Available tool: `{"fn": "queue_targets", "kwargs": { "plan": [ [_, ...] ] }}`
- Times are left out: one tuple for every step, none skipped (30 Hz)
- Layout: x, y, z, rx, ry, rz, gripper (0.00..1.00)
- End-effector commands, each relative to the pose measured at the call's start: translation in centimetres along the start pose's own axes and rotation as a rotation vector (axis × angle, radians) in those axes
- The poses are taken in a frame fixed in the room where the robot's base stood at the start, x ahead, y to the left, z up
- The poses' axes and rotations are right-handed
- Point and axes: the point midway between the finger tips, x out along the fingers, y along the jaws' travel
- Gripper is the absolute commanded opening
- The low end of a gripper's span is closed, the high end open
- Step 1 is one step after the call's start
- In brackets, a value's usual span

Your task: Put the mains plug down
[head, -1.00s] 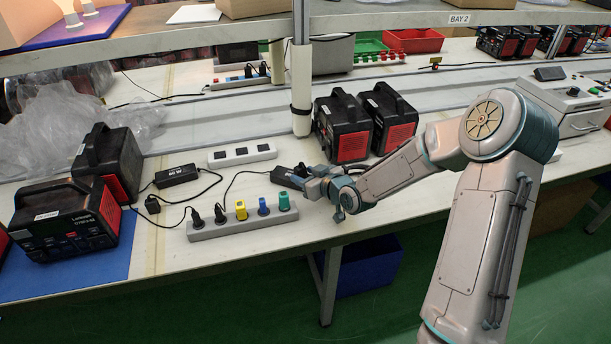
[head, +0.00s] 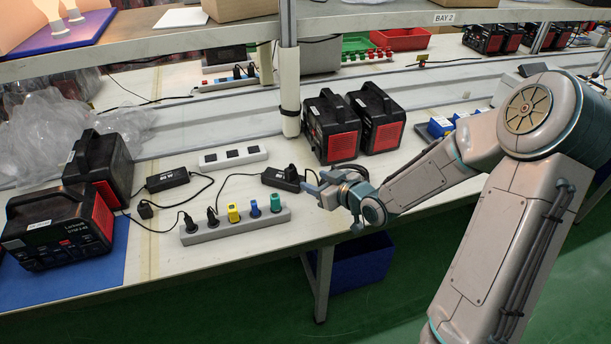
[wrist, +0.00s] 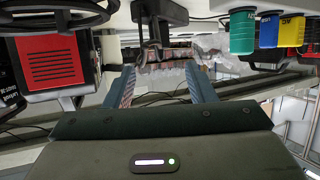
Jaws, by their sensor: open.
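A black mains plug (head: 291,171) appears to stand on or against the right black adapter (head: 272,178), just left of my gripper; I cannot tell which it touches. Its dark shape also shows beyond the fingers in the wrist view (wrist: 157,34), where the bench appears upside down. My gripper (head: 322,187) is open at the bench's front edge, apart from the plug. In the wrist view its two teal fingers (wrist: 161,80) are spread with nothing between them. Another small black plug (head: 146,209) lies on the bench at the left, by the left adapter (head: 167,180).
A grey power strip (head: 206,235) holds black, yellow, blue and teal plugs. A white socket strip (head: 232,157) lies behind it. Black-red power units (head: 332,128) stand behind my gripper, others at left. A shelf post (head: 289,95) rises behind the plug. Cables cross the bench.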

Motion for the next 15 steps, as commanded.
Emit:
{"fn": "queue_targets", "kwargs": {
  "plan": [
    [-0.8,0.1,-0.1,0.0,0.0,0.003,0.5],
    [-1.1,0.1,-0.1,0.0,0.001,0.003,0.5],
    [-1.5,0.1,-0.1,0.0,0.001,0.002,0.5],
    [-1.8,0.0,-0.1,0.0,0.001,0.001,0.5],
    [-2.0,0.0,-0.1,0.0,0.0,0.001,0.5],
    [-2.2,0.0,-0.1,0.0,0.0,0.001,0.5],
    [-2.3,0.0,-0.1,0.0,0.001,0.001,0.5],
    [-2.4,0.0,-0.1,0.0,0.0,0.0,0.5],
    [-2.4,0.0,0.0,0.0,0.0,0.0,0.5],
    [-2.5,0.0,0.0,0.0,-0.001,0.001,0.5],
    [-2.5,0.0,0.0,-0.001,-0.006,0.002,0.5],
    [-2.5,0.1,0.2,-0.005,-0.019,0.006,0.5],
    [-2.6,0.1,0.4,-0.008,-0.037,0.013,0.5],
    [-2.7,0.2,0.6,-0.014,-0.061,0.022,0.5],
    [-2.9,0.3,1.0,-0.023,-0.102,0.036,0.5]
  ]
}}
